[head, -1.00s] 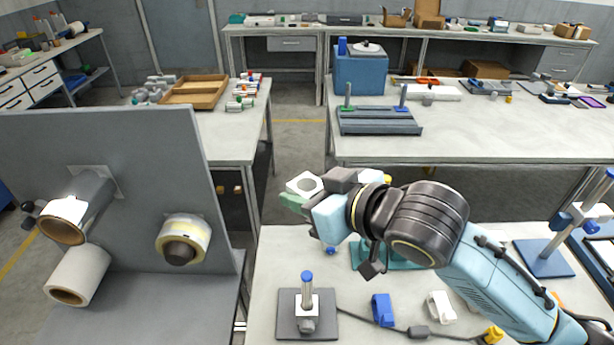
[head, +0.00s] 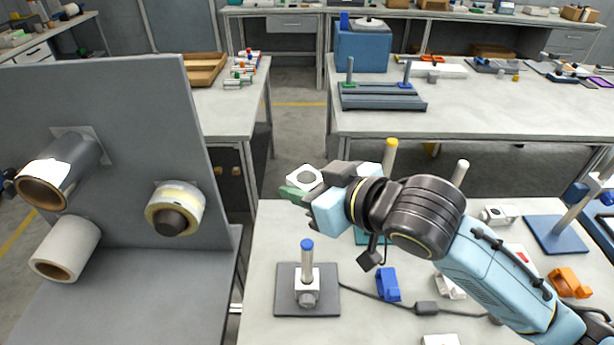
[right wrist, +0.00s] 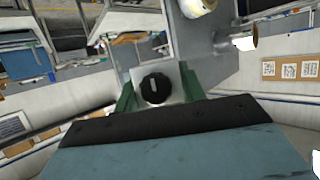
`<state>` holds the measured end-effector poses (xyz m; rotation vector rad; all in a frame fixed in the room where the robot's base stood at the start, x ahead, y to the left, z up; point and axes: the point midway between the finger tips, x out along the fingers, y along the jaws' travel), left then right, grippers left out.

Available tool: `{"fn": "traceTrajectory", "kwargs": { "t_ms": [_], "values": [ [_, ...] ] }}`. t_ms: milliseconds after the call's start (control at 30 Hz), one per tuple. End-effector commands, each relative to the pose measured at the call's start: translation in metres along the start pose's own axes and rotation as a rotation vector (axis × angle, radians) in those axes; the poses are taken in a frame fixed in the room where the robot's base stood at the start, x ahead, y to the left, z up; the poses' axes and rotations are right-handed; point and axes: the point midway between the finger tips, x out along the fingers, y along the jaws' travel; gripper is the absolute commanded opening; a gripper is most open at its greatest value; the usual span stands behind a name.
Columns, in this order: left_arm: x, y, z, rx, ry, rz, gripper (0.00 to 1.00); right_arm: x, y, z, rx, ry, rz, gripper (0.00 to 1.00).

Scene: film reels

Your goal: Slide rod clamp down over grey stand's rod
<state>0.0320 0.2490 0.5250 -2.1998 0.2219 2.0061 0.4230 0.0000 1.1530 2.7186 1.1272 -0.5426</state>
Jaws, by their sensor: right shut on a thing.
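The rod clamp (head: 305,178) is a white block with a round hole, held between the green fingertips of my right gripper (head: 300,188). In the right wrist view the clamp (right wrist: 172,84) shows a black knob between the green fingers. The grey stand (head: 290,304) is a dark square plate on the near table. Its upright metal rod (head: 307,264) has a blue tip. A white block with a grey knob (head: 306,296) sits low around the rod. In the head view the held clamp appears above the rod tip, apart from it. My left gripper is not in view.
A blue clamp (head: 388,285) and a dark cable lie right of the stand. A yellow-tipped rod (head: 390,158) and a white-tipped rod (head: 460,172) stand behind my right arm. A grey panel (head: 130,130) with reels rises on the left.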

Motion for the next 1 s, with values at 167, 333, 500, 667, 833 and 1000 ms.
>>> {"fn": "traceTrajectory", "kwargs": {
  "t_ms": [167, 333, 500, 667, 833, 1000],
  "values": [
    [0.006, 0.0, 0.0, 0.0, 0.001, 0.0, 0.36, 0.005, 0.0, 0.013, 0.0, 0.001, 0.0, 0.13],
    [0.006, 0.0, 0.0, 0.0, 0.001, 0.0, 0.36, 0.006, 0.0, 0.014, -0.001, 0.002, 0.0, 0.13],
    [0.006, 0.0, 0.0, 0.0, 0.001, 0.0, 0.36, 0.006, 0.0, 0.014, -0.001, 0.002, 0.0, 0.13],
    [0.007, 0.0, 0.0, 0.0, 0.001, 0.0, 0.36, 0.007, 0.0, 0.016, 0.0, 0.001, 0.0, 0.13],
    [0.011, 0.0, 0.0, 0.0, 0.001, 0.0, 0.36, 0.009, 0.0, 0.024, 0.001, 0.0, 0.0, 0.13],
    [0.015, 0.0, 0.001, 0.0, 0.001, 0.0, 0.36, 0.013, 0.0, 0.032, 0.001, 0.001, 0.0, 0.13]
  ]
}}
